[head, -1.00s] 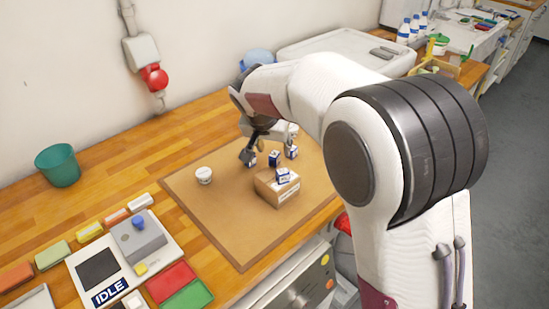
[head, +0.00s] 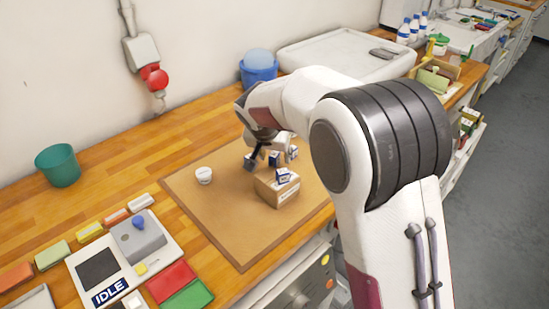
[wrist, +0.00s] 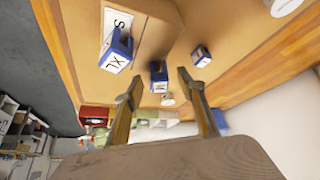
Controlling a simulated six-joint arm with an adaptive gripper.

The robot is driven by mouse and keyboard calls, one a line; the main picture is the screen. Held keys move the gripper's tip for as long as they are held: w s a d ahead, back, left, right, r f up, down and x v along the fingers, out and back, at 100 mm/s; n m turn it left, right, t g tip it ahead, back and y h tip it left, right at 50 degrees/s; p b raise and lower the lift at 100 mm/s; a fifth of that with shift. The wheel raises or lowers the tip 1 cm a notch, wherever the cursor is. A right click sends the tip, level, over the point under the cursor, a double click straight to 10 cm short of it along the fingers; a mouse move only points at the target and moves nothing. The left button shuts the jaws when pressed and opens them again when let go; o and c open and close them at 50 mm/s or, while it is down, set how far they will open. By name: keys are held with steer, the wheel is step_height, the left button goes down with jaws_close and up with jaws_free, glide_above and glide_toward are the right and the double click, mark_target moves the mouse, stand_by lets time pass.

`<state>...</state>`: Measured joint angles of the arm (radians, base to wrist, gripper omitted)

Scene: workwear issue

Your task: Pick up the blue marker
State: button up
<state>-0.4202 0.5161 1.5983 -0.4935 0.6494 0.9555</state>
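Several small blue markers with white label faces are in view; which one the task means cannot be told. One blue marker (wrist: 158,75) lies beyond and between my fingertips in the wrist view, apart from both. A third (wrist: 201,55) stands on the brown mat to the right. My gripper (wrist: 160,88) is open and empty. In the head view my gripper (head: 257,154) is low over the mat by the markers and partly hides them.
The brown mat (head: 228,222) lies on a wooden bench. A white tub (head: 203,175) stands left of the markers. The cardboard box (head: 272,192) is close in front. A blue bucket (head: 258,75) and white tray (head: 345,56) stand behind. The mat's front left is clear.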

mark_target(274, 154)
steer(key=c, duration=1)
steer(key=shift+r, duration=0.1)
steer(key=shift+r, duration=4.95)
